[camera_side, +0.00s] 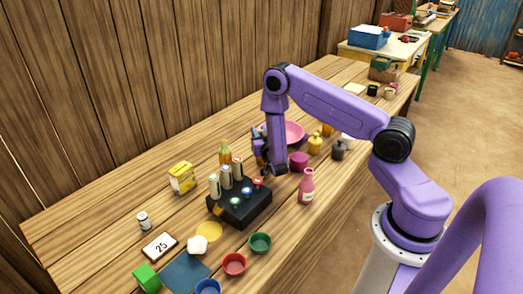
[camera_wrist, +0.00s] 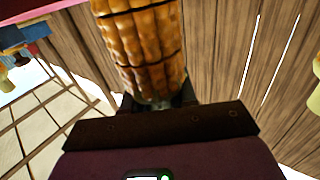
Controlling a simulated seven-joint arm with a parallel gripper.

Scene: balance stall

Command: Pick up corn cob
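The corn cob (camera_wrist: 140,45) is large, orange-yellow with dark grooves, at the top middle of the wrist view. Its rounded lower end lies right between the dark fingers of my gripper (camera_wrist: 158,103). Much of the fingers is hidden by the cob, so whether they press on it is unclear. In the side view my gripper (camera_side: 264,163) is low over the table, behind a black box with several pegs. The cob cannot be made out clearly there.
The black box (camera_side: 240,208) stands just in front of my gripper. A pink bottle (camera_side: 306,187) and a purple cup (camera_side: 299,160) are to the right. A yellow bottle-like item (camera_side: 225,152) is to the left, with a yellow box (camera_side: 182,178) beyond. A pink bowl (camera_side: 295,133) is behind.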

